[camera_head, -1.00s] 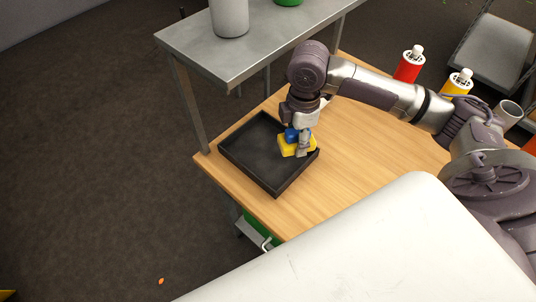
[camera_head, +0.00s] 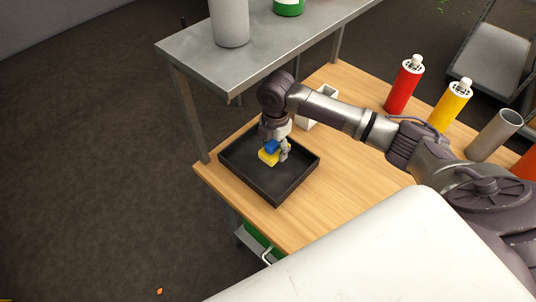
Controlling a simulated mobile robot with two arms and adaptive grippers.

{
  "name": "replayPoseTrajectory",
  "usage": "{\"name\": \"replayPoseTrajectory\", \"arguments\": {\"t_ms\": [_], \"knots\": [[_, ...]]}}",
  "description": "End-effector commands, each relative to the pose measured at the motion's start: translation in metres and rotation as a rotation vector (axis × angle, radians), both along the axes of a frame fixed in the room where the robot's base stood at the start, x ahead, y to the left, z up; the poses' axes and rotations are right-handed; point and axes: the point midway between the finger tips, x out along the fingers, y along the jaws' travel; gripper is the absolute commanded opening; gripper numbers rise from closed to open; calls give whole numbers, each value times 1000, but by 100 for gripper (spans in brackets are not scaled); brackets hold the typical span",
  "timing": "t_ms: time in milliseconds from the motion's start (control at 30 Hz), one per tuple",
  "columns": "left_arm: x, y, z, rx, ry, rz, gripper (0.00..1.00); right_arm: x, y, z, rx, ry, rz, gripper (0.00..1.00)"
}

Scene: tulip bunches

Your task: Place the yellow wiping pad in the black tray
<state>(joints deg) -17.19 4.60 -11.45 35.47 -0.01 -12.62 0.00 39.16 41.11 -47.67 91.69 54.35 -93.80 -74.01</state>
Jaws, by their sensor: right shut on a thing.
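The yellow wiping pad (camera_head: 268,157), with a blue top part (camera_head: 272,146), is in my right gripper (camera_head: 277,150). The gripper is shut on it and points down over the black tray (camera_head: 293,187). In this view the pad lies within the tray's outline, near its middle. I cannot tell whether the pad touches the tray floor. The tray is square with low walls and sits on the wooden table near its left corner. My left gripper is not in view.
A grey metal shelf (camera_head: 195,52) stands behind the tray, bearing a grey cylinder (camera_head: 229,22) and a green container (camera_head: 288,6). A white holder (camera_head: 327,93), red bottle (camera_head: 404,87), yellow bottle (camera_head: 450,106) and grey cup (camera_head: 494,137) stand on the wooden table (camera_head: 350,175).

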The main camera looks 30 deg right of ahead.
Motion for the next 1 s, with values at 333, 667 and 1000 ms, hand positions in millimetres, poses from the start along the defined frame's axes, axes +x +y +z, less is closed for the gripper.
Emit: {"name": "replayPoseTrajectory", "arguments": {"t_ms": [333, 667, 1000], "knots": [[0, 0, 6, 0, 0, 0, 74, 16, 13, -29, -1, 4, -1, 28], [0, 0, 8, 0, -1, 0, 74, 16, 13, -53, 0, -2, 0, 28], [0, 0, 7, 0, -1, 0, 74, 16, 12, -56, -1, -1, 0, 70]]}}
